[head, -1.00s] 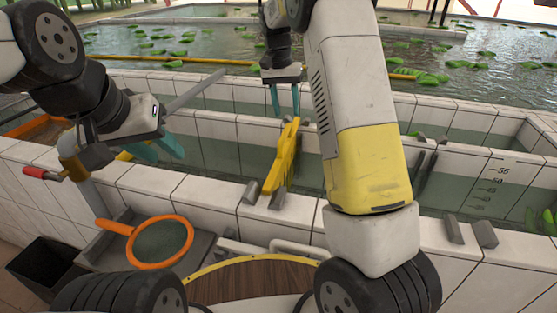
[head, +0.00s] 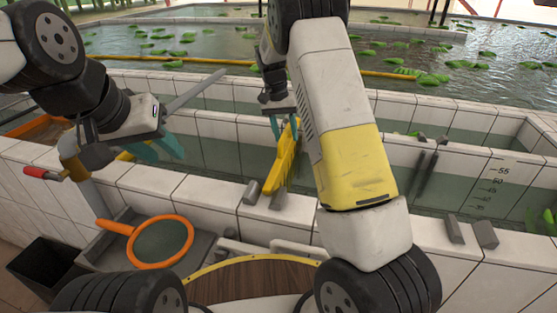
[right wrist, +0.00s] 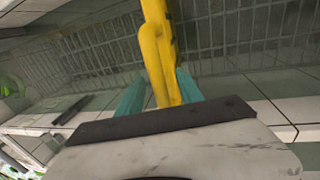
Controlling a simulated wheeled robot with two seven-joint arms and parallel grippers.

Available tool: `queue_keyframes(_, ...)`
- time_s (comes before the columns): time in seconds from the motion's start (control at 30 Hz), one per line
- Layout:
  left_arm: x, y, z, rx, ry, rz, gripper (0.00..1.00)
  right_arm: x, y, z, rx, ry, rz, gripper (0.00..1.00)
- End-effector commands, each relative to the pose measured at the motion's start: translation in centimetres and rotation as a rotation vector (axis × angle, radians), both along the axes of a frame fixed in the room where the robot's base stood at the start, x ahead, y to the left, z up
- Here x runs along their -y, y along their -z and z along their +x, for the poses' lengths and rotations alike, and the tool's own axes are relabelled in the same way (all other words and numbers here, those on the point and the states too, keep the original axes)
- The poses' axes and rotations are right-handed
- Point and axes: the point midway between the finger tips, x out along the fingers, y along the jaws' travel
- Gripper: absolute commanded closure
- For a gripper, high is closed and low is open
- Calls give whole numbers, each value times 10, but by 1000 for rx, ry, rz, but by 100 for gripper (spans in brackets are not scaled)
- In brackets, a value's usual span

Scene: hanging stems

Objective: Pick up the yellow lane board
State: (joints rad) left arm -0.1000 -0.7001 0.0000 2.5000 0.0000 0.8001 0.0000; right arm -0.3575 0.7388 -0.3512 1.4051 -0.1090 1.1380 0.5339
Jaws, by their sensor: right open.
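The yellow lane board (head: 284,160) stands on edge across the narrow tank, its near end between grey brackets (head: 265,195) on the front wall. My right gripper (head: 286,127) is low over the board's far upper part, with its teal fingers apart. In the right wrist view the board (right wrist: 160,50) runs between the two open fingers (right wrist: 161,90); I cannot tell if either finger touches it. My right forearm covers the area right of the board. My left gripper (head: 155,149) is open and empty over the tank wall at the left, well away from the board.
An orange-rimmed net (head: 162,240) lies on a grey tray at the front left, beside a black bin (head: 45,268). More grey brackets (head: 470,232) sit on the wall at right. Tiled walls bound the tank.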

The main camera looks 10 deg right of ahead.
Motion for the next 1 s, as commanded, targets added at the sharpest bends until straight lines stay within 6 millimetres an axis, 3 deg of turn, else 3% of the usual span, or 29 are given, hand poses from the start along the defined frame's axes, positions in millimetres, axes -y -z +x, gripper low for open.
queue_keyframes(0.1, 0, 0, 0, 0, 0, 0, 64, 0, 0, 0, 0, 0, 0, 59)
queue_keyframes(0.3, 0, 0, 0, 0, 0, 0, 64, 0, 0, 0, 0, 0, 0, 98)
queue_keyframes(0.33, 0, 0, 0, 0, 0, 0, 64, 0, -1, 0, 0, 0, 0, 100)
queue_keyframes(0.77, 0, 0, 0, 0, 0, 0, 64, 0, -3, 1, 2, 0, 0, 100)
queue_keyframes(1.0, 0, 0, 0, 0, 0, 0, 64, 0, -22, 1, 4, -1, 0, 100)
